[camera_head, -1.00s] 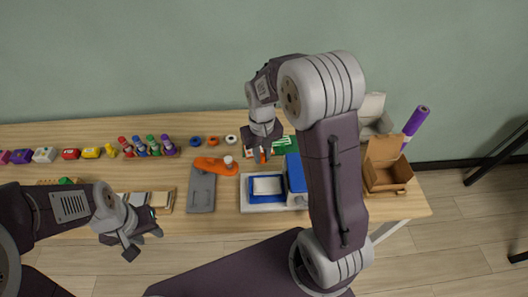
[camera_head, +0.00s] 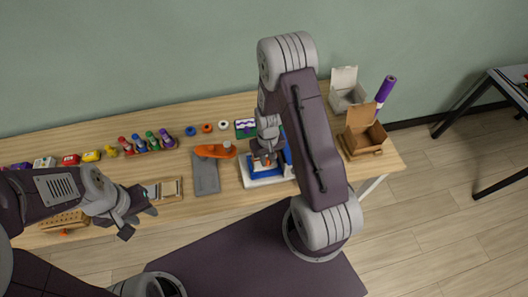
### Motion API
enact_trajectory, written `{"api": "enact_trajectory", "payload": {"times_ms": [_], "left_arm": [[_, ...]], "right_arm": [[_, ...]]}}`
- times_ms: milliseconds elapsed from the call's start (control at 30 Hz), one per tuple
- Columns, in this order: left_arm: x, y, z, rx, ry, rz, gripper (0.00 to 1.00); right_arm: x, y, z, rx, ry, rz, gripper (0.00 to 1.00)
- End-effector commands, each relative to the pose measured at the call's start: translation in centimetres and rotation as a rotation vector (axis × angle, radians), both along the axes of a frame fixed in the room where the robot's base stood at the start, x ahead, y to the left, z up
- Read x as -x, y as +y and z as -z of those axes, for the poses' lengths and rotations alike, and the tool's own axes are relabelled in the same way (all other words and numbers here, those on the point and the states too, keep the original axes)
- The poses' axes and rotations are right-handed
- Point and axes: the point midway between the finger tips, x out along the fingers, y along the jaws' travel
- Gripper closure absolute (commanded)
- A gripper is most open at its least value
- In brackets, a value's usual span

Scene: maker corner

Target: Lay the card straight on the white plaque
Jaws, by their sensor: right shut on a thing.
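My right gripper (camera_head: 266,162) is over the blue fixture (camera_head: 262,174) on its white base (camera_head: 258,184). It is shut on a thin piece, taken to be the card; only a small orange bit shows at the fingertips. The white plaque, seen earlier in the fixture, is now mostly hidden by the gripper. I cannot tell whether the card touches the plaque or lies straight to it. My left gripper (camera_head: 140,222) is open and empty at the table's front edge, left of the fixture.
A grey board (camera_head: 206,178) with an orange tool (camera_head: 214,151) lies left of the fixture. A green and purple card-like piece (camera_head: 245,128) lies behind. An open cardboard box (camera_head: 362,138), a white box (camera_head: 346,95) and a purple tube (camera_head: 386,88) stand at the right.

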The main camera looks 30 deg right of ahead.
Motion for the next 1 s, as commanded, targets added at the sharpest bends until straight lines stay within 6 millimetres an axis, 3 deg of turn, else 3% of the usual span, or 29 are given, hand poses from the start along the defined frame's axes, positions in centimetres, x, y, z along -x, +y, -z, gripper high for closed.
{"api": "enact_trajectory", "payload": {"times_ms": [267, 600, 1000], "left_arm": [[0.0, 0.0, 1.7, 0.0, 0.0, 0.0, 0.64], [0.0, 0.0, 5.2, 0.0, 0.0, 0.0, 0.64], [0.0, 0.0, 5.4, 0.0, 0.0, 0.0, 0.64]], "right_arm": [[0.0, 0.0, 1.8, 0.0, 0.0, -0.001, 1.0], [-0.1, 0.0, 5.6, 0.0, -0.001, -0.001, 1.0], [-0.1, 0.0, 5.9, 0.0, 0.0, -0.001, 1.0]]}}
